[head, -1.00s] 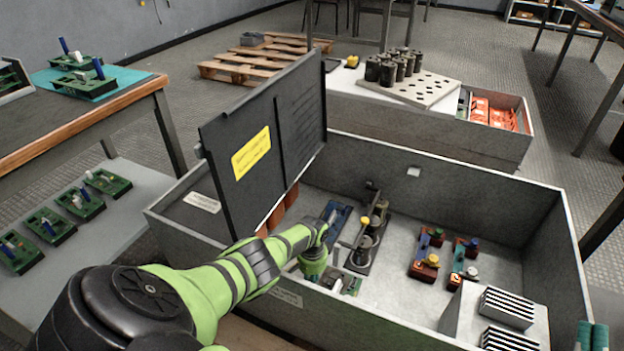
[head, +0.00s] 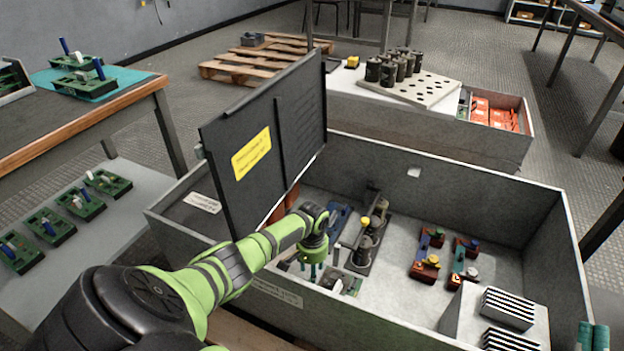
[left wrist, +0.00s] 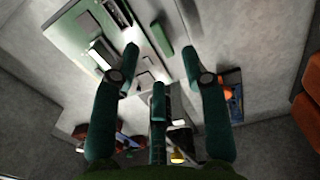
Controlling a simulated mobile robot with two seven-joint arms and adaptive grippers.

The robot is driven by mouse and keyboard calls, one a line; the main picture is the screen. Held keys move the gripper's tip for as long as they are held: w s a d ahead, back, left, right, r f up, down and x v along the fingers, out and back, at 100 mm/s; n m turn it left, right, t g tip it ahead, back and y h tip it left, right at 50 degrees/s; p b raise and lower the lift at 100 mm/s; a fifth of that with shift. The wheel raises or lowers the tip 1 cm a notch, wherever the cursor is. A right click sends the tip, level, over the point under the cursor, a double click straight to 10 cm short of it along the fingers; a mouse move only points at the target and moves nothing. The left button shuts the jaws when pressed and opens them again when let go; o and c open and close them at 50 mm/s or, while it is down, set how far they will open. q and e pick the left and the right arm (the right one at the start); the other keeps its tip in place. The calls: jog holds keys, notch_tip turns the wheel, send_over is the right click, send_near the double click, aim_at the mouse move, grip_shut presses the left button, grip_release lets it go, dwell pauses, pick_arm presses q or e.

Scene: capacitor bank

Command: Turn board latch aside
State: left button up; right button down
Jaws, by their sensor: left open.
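A green circuit board (head: 340,283) lies on the cabinet floor by the front wall, partly hidden by that wall. It also shows in the left wrist view (left wrist: 130,45), with pale and dark parts on it. A small green bar (left wrist: 162,38) sits at its edge; I cannot tell for sure that it is the latch. My left gripper (head: 313,272) points down inside the cabinet beside the board. In the left wrist view its three fingers (left wrist: 160,68) are spread, with nothing between them. My right gripper (head: 592,337) shows only as green fingers at the lower right corner.
The grey cabinet (head: 480,168) has high walls, and its dark door (head: 230,180) stands open at the left. Inside are a dark switch unit (head: 365,245), two red-based units (head: 428,262) and a block with striped panels (head: 508,308). The floor behind these is bare.

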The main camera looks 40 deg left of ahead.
pick_arm(q)
notch_tip(320, 180, up, 7)
dwell(0.3)
dwell(0.5)
